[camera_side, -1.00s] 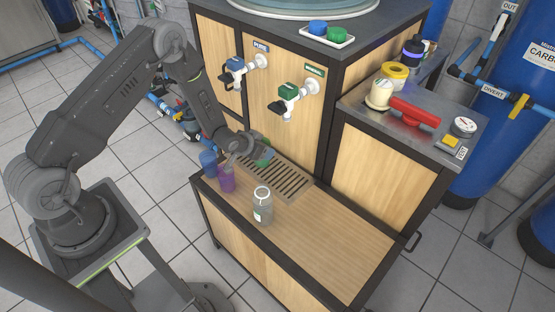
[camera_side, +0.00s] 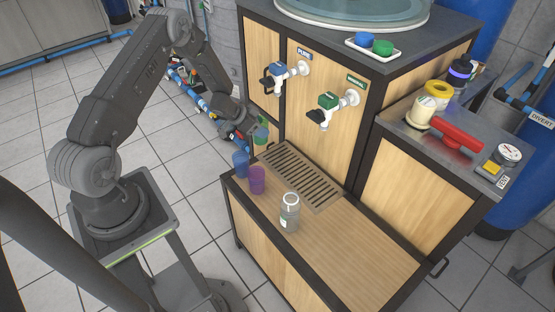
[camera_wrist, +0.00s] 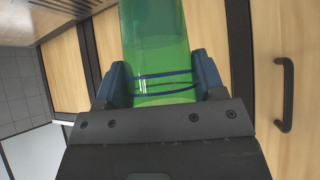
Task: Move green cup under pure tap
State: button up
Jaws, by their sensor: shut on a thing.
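A translucent green cup (camera_side: 261,131) is held by my gripper (camera_side: 250,135), which is shut on it. In the wrist view the green cup (camera_wrist: 157,50) sits between the two blue-padded fingers of my gripper (camera_wrist: 160,88). In the side view the cup is in the air near the left end of the slotted drip tray (camera_side: 300,176). It is below and to the left of the blue-handled tap labelled PURE (camera_side: 283,75). The cup's far side is partly hidden by my gripper.
A blue cup (camera_side: 241,164), a purple cup (camera_side: 257,180) and a glass jar (camera_side: 290,213) stand on the wooden counter (camera_side: 350,240). The green-handled mineral tap (camera_side: 332,108) is to the right. The right side of the counter is clear.

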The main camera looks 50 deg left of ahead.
jog(key=s+a, duration=0.2)
jog(key=a, duration=0.3)
jog(key=shift+m+h, duration=0.4)
jog(key=shift+s+d+f+x, duration=0.15)
jog(key=shift+s+d+x, duration=0.25)
jog(key=shift+x, duration=2.15)
jog(key=shift+s+d+f+x, duration=0.15)
jog(key=shift+s+d+x, duration=0.3)
jog(key=shift+x, duration=2.1)
jog(key=shift+s+d+f+x, duration=0.2)
jog(key=shift+d+x, duration=0.35)
jog(key=shift+x, duration=2)
jog(key=shift+f, duration=0.1)
jog(key=o, duration=1)
